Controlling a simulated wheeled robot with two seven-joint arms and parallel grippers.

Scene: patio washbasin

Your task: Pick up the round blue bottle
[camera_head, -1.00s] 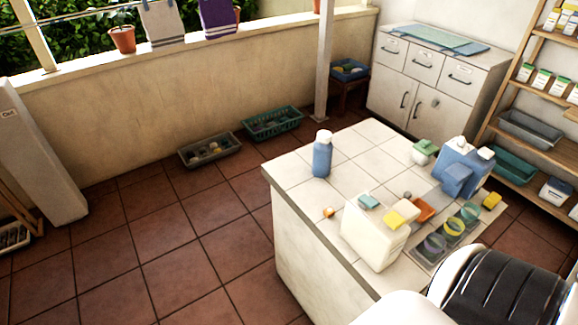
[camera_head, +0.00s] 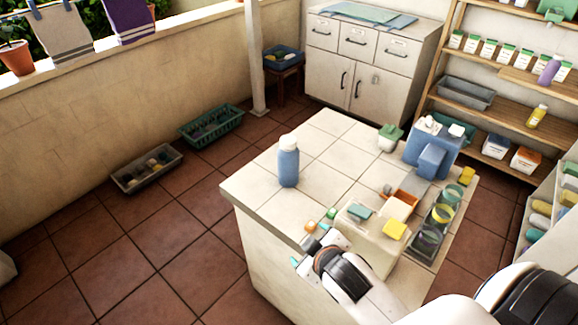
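The round blue bottle (camera_head: 288,167), with a white cap, stands upright on the tiled counter (camera_head: 262,202), near its left edge. My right gripper (camera_head: 310,244) comes in from the lower right. It is at the counter's near left edge, below the bottle in the picture and apart from it. Its teal-tipped fingers look spread, with nothing seen between them. My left gripper is not in view.
Small orange and green pieces (camera_head: 310,226) lie near my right gripper. A cream container (camera_head: 365,236), a boxy blue container (camera_head: 432,150), a green-topped jar (camera_head: 389,138) and a tray of cups (camera_head: 428,240) fill the counter's right side. The tiles around the bottle are clear.

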